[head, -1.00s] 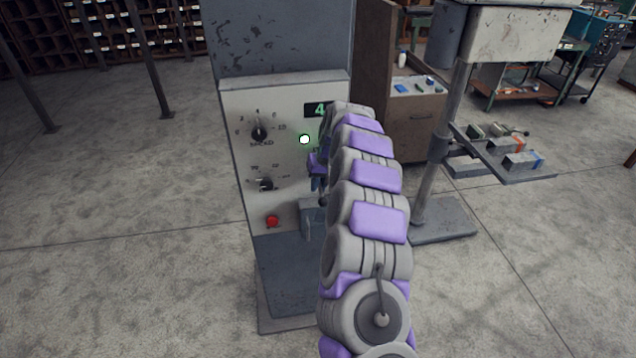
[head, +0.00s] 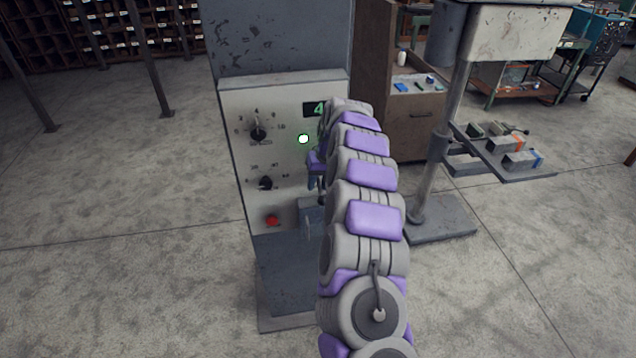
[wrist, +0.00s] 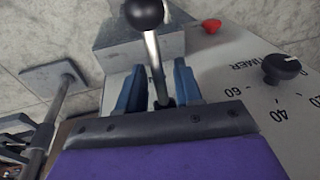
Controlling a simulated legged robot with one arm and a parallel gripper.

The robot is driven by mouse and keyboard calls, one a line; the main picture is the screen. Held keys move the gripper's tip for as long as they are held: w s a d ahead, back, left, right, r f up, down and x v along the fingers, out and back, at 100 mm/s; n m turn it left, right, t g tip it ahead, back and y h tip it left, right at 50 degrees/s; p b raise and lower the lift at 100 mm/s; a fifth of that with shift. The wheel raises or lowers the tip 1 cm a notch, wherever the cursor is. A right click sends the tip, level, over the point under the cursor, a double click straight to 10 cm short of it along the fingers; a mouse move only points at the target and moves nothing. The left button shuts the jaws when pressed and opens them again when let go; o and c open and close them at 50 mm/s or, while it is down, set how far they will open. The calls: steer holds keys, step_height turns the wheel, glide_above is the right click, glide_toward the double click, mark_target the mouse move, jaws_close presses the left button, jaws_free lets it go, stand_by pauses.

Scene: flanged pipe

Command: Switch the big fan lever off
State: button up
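The big lever (wrist: 154,60) has a metal shaft and a black ball knob (wrist: 145,12). In the wrist view its shaft rises between the two blue fingers of my gripper (wrist: 158,85). The fingers stand apart, one on each side of the shaft, with gaps visible; I cannot tell whether either touches it. In the head view my arm covers most of the lever and gripper at the right of the grey control panel (head: 285,95). A small lamp (head: 303,139) on the panel glows, and the green display (head: 318,109) shows 4.
The panel carries a speed knob (head: 258,134), a timer knob (head: 265,183) and a red button (head: 272,221). A grey metal block (wrist: 140,40) is beside the lever. A brown cabinet (head: 415,150) and a pole stand (head: 432,180) are at the right.

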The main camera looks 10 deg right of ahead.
steer(key=v, duration=1.7)
steer(key=shift+w, duration=0.1)
steer(key=shift+c, duration=0.2)
